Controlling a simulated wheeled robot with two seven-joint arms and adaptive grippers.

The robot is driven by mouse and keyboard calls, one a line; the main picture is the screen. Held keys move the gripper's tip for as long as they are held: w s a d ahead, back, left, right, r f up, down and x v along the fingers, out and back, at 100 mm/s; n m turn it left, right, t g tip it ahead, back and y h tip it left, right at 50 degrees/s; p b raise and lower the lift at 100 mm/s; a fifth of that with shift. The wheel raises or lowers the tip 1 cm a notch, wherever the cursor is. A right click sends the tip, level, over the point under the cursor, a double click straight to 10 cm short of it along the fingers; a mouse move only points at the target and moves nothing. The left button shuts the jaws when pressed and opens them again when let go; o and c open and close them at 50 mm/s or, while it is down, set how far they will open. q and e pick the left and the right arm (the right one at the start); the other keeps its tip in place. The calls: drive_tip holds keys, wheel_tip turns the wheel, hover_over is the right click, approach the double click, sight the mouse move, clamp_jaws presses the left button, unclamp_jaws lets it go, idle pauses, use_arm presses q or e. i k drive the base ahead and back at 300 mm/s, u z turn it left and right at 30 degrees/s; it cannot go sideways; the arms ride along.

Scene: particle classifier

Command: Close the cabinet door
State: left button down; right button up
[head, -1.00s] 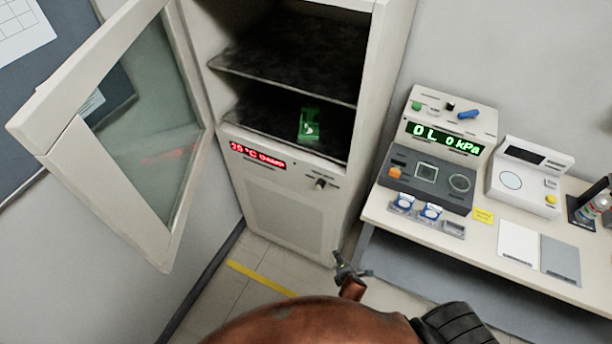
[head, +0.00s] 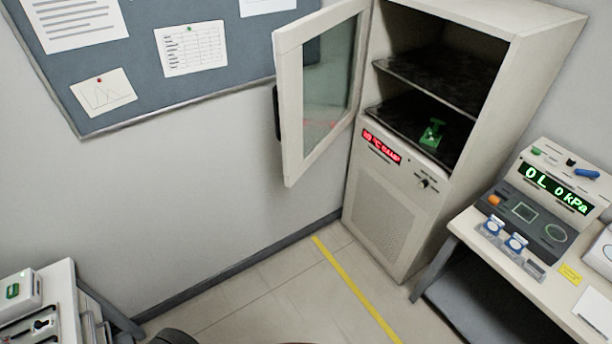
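The cabinet (head: 388,215) stands against the wall right of the middle in the head view. Its glass-paned door (head: 291,110) is hinged on the cabinet's left side and stands wide open, swung out to the left. A dark handle (head: 277,113) shows on the door's free edge. Inside are dark shelves, with a small green object (head: 432,134) on the lower one. A red lit display (head: 381,146) sits below the opening. Neither of my grippers is in view; only a dark rounded piece shows at the bottom edge.
A bench (head: 468,229) with a pressure instrument (head: 545,195) stands right of the cabinet. Another table (head: 66,292) with equipment is at the lower left. A pinboard (head: 140,45) hangs on the wall. The floor (head: 262,296) before the door is clear, with a yellow line (head: 357,290).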

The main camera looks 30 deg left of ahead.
sight(287, 94)
drive_tip(key=u, duration=1)
drive_tip(key=i, duration=1.4)
drive_tip(key=z, duration=0.5)
